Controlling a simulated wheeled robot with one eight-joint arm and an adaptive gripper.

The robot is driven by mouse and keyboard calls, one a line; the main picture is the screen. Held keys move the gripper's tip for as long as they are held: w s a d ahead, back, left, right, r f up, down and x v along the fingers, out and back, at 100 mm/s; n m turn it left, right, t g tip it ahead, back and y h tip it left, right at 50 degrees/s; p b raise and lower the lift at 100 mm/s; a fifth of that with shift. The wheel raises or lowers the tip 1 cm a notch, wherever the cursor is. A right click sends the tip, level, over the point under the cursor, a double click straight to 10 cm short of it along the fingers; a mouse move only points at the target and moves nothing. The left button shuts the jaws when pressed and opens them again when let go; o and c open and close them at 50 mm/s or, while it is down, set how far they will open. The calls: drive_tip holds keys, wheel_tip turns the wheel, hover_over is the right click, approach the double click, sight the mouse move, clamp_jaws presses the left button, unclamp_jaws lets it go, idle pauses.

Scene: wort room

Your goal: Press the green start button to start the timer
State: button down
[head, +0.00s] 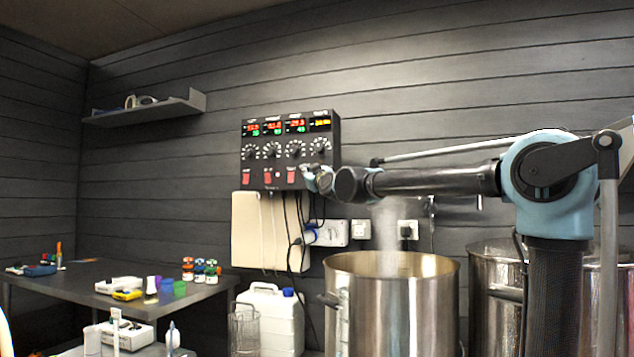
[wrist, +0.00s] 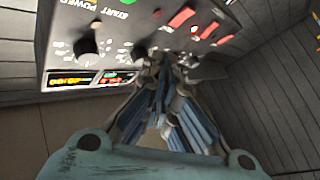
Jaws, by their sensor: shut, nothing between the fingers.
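The black control panel (head: 258,164) hangs on the dark wall, with lit readouts, knobs and red rocker switches. My gripper (head: 318,178) is at the panel's lower right corner, shut and empty, and covers that part in the head view. The wrist view shows the panel (wrist: 143,25) turned over, with my shut fingertips (wrist: 162,58) close to its face. Whether they touch it I cannot tell. Whether the patch is the green button is unclear.
A steaming steel kettle (head: 390,315) stands below my arm, with another kettle (head: 497,300) to its right. Cables and a pale board (head: 258,235) hang under the panel. A white canister (head: 270,315) and a dark table (head: 75,285) are at left.

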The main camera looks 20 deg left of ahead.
drive_tip(key=w, duration=0.7)
drive_tip(key=shift+w+d, duration=0.25)
drive_tip(key=shift+d, duration=0.05)
drive_tip(key=shift+w, duration=0.7)
idle(2.0)
drive_tip(key=shift+s, duration=0.8)
drive_tip(key=shift+s+a, duration=0.15)
drive_tip(key=shift+s, duration=1.1)
drive_tip(key=shift+s+a, duration=0.1)
drive_tip(key=shift+s, duration=1.15)
